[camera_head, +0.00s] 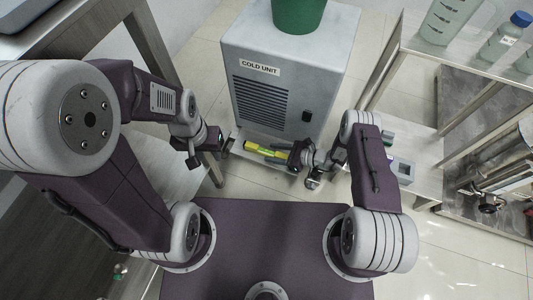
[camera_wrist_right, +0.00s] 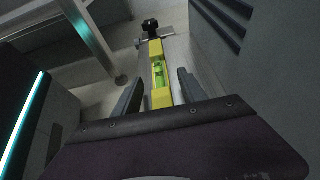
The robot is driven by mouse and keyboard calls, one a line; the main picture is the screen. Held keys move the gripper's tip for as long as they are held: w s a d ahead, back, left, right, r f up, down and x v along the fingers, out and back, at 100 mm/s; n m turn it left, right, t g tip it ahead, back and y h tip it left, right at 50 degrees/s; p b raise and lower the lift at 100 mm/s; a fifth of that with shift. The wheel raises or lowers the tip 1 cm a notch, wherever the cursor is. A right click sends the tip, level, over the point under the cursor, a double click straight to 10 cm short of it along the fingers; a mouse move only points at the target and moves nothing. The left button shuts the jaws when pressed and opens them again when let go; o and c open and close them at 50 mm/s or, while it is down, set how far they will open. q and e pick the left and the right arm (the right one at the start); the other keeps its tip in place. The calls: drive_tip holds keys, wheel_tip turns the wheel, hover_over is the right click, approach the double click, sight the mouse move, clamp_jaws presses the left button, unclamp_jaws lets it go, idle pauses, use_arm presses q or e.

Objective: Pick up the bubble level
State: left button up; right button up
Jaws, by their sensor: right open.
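The bubble level (camera_head: 260,150) is a yellow bar with green vials, low in front of the cold unit. In the right wrist view the bubble level (camera_wrist_right: 157,73) runs away from me between the fingers. My right gripper (camera_head: 292,154) is at the level's right end. Its two dark fingers (camera_wrist_right: 160,88) are open, one on each side of the bar; I cannot tell whether they touch it. My left gripper (camera_head: 212,141) is left of the level, apart from it; its fingers are too small and dark to read.
The grey cold unit (camera_head: 285,85) stands just behind the level, with a green container (camera_head: 298,14) on top. A pale ledge (camera_head: 236,152) is at its foot. A table (camera_head: 60,42) is at left; a rack with bottles (camera_head: 416,52) is at right.

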sight(274, 152)
clamp_jaws()
drive_tip(key=shift+r, duration=0.15)
wheel_tip(274, 152, up, 5)
drive_tip(key=p, duration=0.4)
drive_tip(key=shift+p, duration=0.3)
drive_tip(key=p+v, duration=0.5)
drive_tip(key=v, duration=0.8)
drive_tip(key=shift+r, duration=0.4)
